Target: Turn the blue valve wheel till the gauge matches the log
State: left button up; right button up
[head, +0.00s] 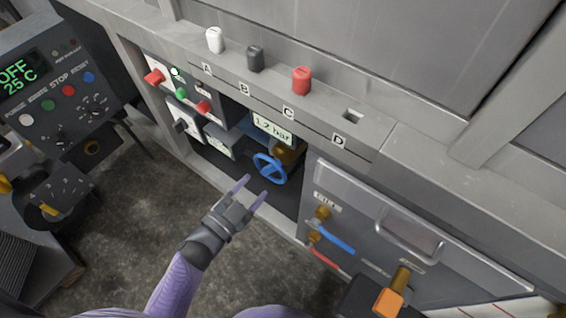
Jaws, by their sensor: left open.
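The blue valve wheel (270,169) sits in a recess under the counter, in front of a brass-coloured body. The gauge (272,128) just above it is a pale display that reads about 1.2 bar. My left gripper (256,188) is open and empty. Its two purple fingers point up toward the wheel, with the tips just below and left of it in the picture; I cannot tell whether they touch it. I cannot make out the log. My right gripper does not show clearly.
A grey panel (400,225) with blue and red valve handles borders the recess on the right. A control console (60,85) stands left.

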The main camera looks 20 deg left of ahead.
aim_at(268, 171)
pick_arm(q)
jog(key=b+x, duration=0.2)
jog(key=x, duration=0.5)
jog(key=shift+f, duration=0.1)
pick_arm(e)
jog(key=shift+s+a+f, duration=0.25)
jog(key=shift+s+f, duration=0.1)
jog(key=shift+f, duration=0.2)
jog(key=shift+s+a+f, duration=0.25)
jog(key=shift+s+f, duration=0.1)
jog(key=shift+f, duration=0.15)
pick_arm(q)
jog(key=shift+c, duration=0.6)
grip_shut()
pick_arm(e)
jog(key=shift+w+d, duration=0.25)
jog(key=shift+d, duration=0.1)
